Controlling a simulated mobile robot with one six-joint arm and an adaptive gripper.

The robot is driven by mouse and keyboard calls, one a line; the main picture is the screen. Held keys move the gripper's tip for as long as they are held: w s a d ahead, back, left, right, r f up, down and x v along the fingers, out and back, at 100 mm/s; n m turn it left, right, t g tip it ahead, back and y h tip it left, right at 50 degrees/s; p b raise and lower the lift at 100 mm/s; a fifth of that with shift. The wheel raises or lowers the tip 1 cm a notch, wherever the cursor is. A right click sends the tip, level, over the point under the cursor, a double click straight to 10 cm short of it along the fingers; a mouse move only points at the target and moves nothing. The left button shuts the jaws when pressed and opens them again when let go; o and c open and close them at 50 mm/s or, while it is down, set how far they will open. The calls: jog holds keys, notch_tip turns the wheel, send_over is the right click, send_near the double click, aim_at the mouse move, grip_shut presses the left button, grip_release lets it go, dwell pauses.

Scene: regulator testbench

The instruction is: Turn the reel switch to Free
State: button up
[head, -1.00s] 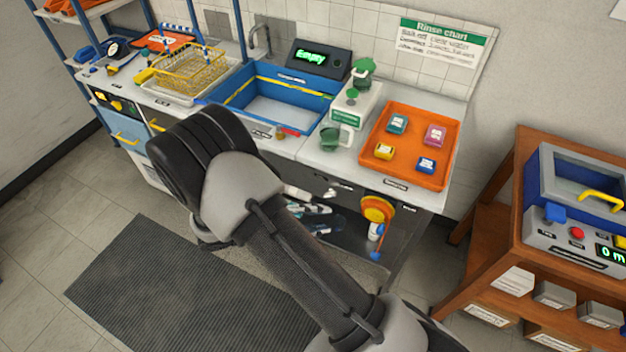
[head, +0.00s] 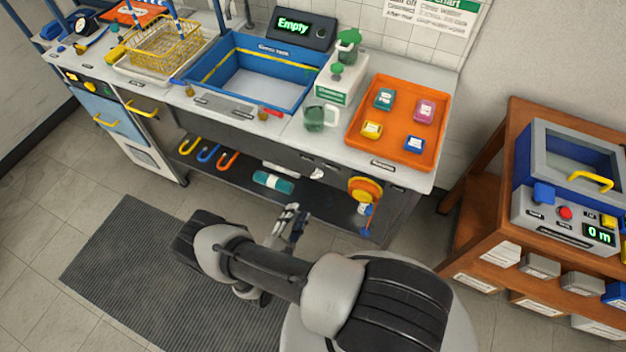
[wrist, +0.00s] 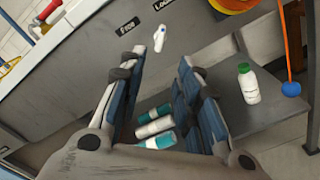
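The reel switch (wrist: 159,36) is a small white lever on the grey bench front in the wrist view. It sits close to the dark "Free" label (wrist: 127,26) and the "Locked" label (wrist: 163,5). Which label it points at I cannot tell. In the head view the reel switch (head: 317,174) shows small, left of the orange-yellow hose reel (head: 365,189). My gripper (wrist: 172,56) is open and empty, with the switch beyond its fingertips, nearer the left finger. In the head view my gripper (head: 291,222) is low in front of the bench, apart from the switch.
Under the bench, bottles (wrist: 154,127) lie on the lower shelf, and a green-capped white bottle (wrist: 248,84) is to the right. A blue ball (wrist: 291,89) hangs on an orange cord. Coloured hooks (head: 207,154) are at left. A wooden cart (head: 508,200) stands at right.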

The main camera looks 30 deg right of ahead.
aim_at(315, 178)
jog(key=b+x, duration=0.2)
jog(key=x, duration=1.2)
jog(key=shift+c, duration=0.5)
grip_shut()
